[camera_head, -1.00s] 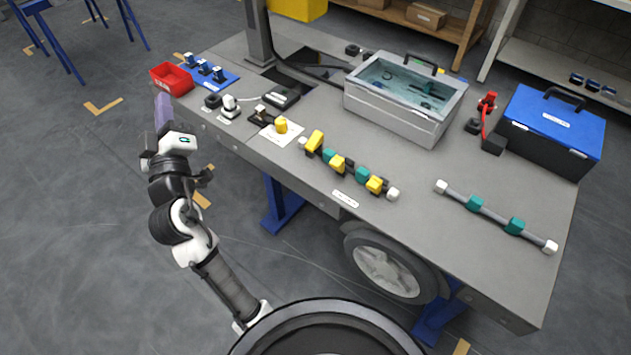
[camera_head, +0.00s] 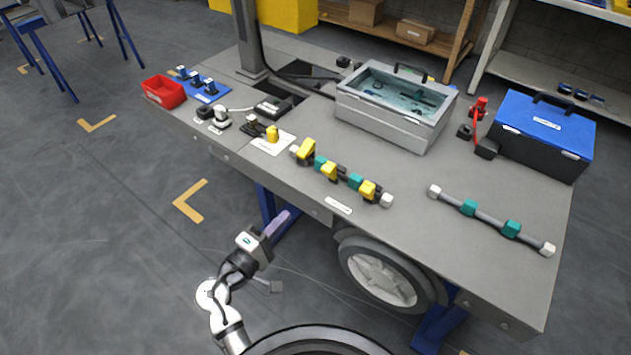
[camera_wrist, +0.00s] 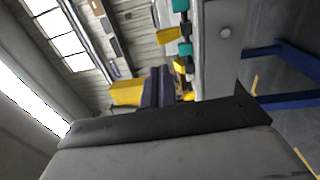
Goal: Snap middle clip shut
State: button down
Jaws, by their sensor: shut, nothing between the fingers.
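A dark rod with several teal blocks and three yellow clips lies along the front edge of the grey bench. The middle clip (camera_head: 330,171) sits between the left clip (camera_head: 305,151) and the right clip (camera_head: 369,190). It looks raised above the rod, but I cannot tell how far open it is. My gripper (camera_head: 281,221) has purple fingers, closed together and empty. It is off the bench's front side, in front of and apart from the clips. In the wrist view the shut fingers (camera_wrist: 158,84) point toward yellow and teal parts, partly hidden.
A second rod (camera_head: 489,221) with teal blocks lies at the right. A wheel (camera_head: 383,275) is below the front edge. A yellow clip on a white card (camera_head: 272,142) lies left.

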aim_at(324, 172)
jog(key=p+x, duration=0.3)
jog(key=x, duration=1)
jog(key=shift+r+p, duration=0.1)
jog(key=shift+p, duration=0.2)
jog(key=shift+w+d, duration=0.3)
jog(key=shift+w, duration=0.15)
jog(key=shift+w+p, duration=0.15)
jog(key=shift+p, duration=0.15)
